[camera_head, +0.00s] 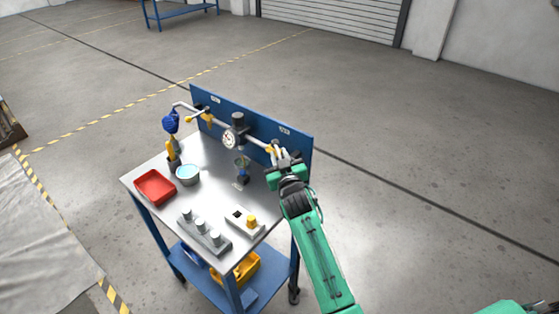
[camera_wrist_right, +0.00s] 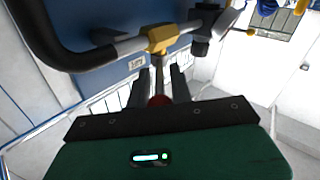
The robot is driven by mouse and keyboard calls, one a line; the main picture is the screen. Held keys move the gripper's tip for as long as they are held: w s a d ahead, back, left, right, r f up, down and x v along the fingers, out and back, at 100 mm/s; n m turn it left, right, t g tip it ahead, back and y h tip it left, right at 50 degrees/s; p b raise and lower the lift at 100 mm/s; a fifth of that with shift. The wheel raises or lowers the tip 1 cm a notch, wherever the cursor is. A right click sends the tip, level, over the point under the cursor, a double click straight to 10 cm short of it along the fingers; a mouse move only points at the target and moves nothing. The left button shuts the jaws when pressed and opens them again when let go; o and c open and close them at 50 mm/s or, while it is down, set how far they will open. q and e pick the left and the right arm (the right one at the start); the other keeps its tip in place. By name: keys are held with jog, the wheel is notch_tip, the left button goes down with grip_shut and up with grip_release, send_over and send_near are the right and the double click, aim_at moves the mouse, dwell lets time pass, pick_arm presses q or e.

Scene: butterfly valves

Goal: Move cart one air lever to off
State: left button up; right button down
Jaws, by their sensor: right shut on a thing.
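The cart (camera_head: 152,203) has a steel top and a blue back panel (camera_head: 262,125) carrying a pipe. At the pipe's right end is a yellow valve (camera_head: 270,149), which shows large in the right wrist view (camera_wrist_right: 161,39). Its grey lever (camera_wrist_right: 159,77) with a reddish tip (camera_wrist_right: 158,101) hangs between the fingers of my right gripper (camera_head: 284,158). The right gripper is shut on this lever, also in the wrist view (camera_wrist_right: 160,86). In the head view the gripper hides most of the lever. My left gripper is out of view.
Another yellow valve (camera_head: 204,117) and a gauge (camera_head: 229,141) sit on the pipe to the left. A red tray (camera_head: 155,187), a bowl (camera_head: 188,174) and a grey block with posts (camera_head: 204,234) stand on the cart. Floor right of the cart is clear.

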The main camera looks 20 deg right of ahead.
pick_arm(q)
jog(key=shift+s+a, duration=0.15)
pick_arm(e)
jog(key=shift+r, duration=0.15)
jog(key=c, duration=1.5)
grip_release()
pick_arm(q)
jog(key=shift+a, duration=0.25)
pick_arm(e)
jog(key=shift+w, duration=0.1)
